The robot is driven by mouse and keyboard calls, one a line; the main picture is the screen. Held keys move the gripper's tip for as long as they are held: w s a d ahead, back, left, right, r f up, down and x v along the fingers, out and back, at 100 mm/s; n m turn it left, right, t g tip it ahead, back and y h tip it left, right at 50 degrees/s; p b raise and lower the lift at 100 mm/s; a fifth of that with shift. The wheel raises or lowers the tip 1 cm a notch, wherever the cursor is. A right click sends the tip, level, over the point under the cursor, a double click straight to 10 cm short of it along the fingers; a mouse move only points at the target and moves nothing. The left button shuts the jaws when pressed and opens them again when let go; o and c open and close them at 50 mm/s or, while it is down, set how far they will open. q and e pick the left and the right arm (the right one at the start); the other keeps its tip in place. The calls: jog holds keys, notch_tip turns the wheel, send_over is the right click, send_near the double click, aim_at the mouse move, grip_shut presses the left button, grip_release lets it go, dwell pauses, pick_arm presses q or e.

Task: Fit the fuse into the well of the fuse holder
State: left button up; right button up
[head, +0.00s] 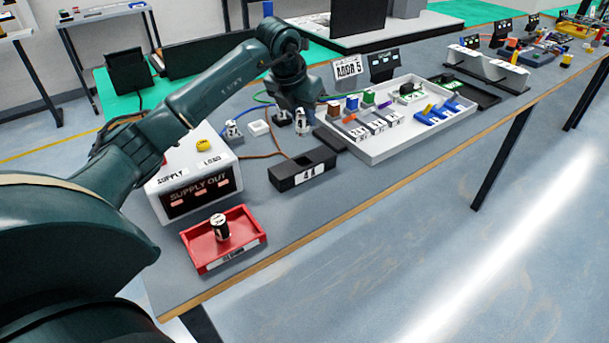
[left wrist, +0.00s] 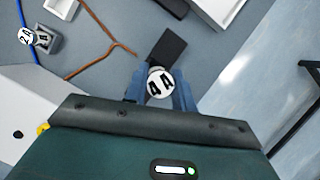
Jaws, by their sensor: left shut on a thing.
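My left gripper (head: 301,112) is shut on a fuse (head: 301,124), a white cylinder held upright. In the left wrist view the fuse's round white top (left wrist: 160,83) reads 4A between the blue fingers (left wrist: 160,92). The fuse holder (head: 303,171) is a black box with a white 4A label and a dark open well on top. It sits on the bench, nearer the front edge than the gripper. The fuse is apart from the holder in the head view. My right gripper is not in view.
The white supply box (head: 222,167) stands left of the holder. A white parts tray (head: 377,158) lies right. A dark flat block (left wrist: 168,48) and brown wires (left wrist: 104,52) lie near the gripper.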

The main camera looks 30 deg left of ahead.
pick_arm(q)
notch_tip(320, 180, down, 10)
dwell(0.5)
jog(key=shift+f, duration=0.15)
jog(key=o, duration=1)
